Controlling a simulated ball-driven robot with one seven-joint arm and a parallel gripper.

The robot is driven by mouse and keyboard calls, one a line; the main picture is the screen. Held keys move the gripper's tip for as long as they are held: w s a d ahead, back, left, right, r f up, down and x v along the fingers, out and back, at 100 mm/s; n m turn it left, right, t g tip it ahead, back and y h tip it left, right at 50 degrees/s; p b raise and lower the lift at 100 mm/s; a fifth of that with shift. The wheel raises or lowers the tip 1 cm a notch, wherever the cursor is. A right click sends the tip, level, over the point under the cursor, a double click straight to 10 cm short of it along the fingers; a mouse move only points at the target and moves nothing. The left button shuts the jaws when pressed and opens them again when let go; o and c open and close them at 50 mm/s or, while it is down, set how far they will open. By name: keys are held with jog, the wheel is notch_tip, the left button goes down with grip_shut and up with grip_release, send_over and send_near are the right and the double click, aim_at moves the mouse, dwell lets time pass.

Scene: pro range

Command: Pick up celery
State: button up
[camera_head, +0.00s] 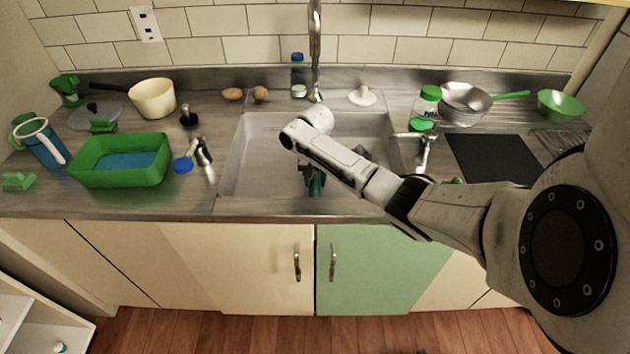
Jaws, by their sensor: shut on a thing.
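My gripper (314,182) points down into the sink, low and near its front wall, mostly hidden behind my own forearm. It is shut on a small dark green thing at its tip. The thing is too small and too dark for me to tell whether it is the celery. I see no other clear celery on the counter or in the sink.
The sink (255,150) lies mid-counter below a tall tap (315,45). A green basin (120,160), a cream pot (153,98) and a blue jug (45,148) stand left. A steel pan (465,103), a green bowl (560,105) and a dark hob (492,158) are right.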

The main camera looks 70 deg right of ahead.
aim_at(315, 180)
jog(key=shift+a+f, duration=0.1)
grip_shut()
notch_tip(315, 180, up, 10)
dwell(1.2)
